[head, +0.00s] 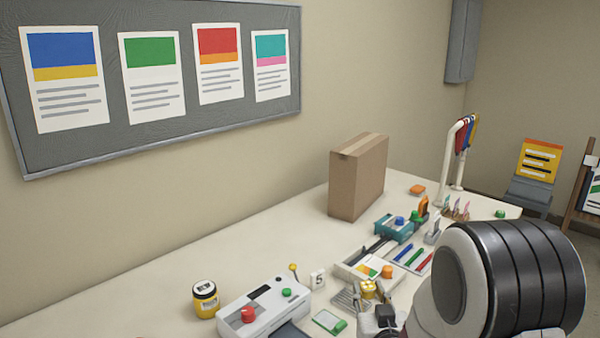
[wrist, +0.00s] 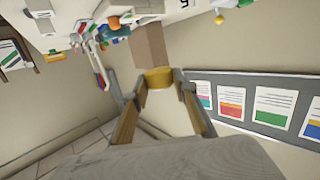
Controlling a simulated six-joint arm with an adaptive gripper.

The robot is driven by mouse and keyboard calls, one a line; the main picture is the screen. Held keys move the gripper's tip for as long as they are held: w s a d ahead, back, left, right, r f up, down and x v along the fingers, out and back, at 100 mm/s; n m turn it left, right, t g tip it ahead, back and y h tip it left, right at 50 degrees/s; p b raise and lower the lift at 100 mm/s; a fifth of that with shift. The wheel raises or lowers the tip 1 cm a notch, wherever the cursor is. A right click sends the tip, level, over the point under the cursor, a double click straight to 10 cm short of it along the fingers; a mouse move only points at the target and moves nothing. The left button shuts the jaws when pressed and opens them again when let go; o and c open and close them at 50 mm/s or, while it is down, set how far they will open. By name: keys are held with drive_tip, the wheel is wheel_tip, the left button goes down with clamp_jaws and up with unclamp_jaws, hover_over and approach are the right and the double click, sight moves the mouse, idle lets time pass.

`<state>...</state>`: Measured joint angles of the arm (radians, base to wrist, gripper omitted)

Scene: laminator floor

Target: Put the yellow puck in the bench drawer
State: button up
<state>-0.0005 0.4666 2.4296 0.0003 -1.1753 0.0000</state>
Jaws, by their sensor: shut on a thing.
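The yellow puck (wrist: 158,78) sits between the two fingertips of my gripper (wrist: 159,88) in the wrist view, and the fingers are shut on it. In the head view my gripper (head: 370,295) is at the lower right, over the front part of the bench, with the yellow puck (head: 369,287) small between its fingers. My arm's large dark-ringed link covers the bench to the right. I cannot make out the bench drawer in either view.
Bench space left of the box is clear.

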drive_tip(key=shift+d, duration=0.1)
drive_tip(key=shift+d+f, duration=0.2)
drive_tip(key=shift+d, duration=0.35)
drive_tip(key=w+d+f, duration=0.2)
drive_tip(key=d+f, duration=0.2)
drive_tip(key=d, duration=0.4)
drive_tip(key=s+a+f+n+g+y, duration=0.1)
drive_tip(key=a+f+n+g+y, duration=0.1)
drive_tip(key=a+n+y, duration=0.3)
drive_tip(key=f+n+y, duration=0.1)
drive_tip(key=y, duration=0.3)
drive_tip(key=shift+a+n+g, duration=0.3)
drive_tip(key=shift+n+g, duration=0.1)
drive_tip(key=shift+f, duration=2.9)
drive_tip(key=shift+f, duration=0.15)
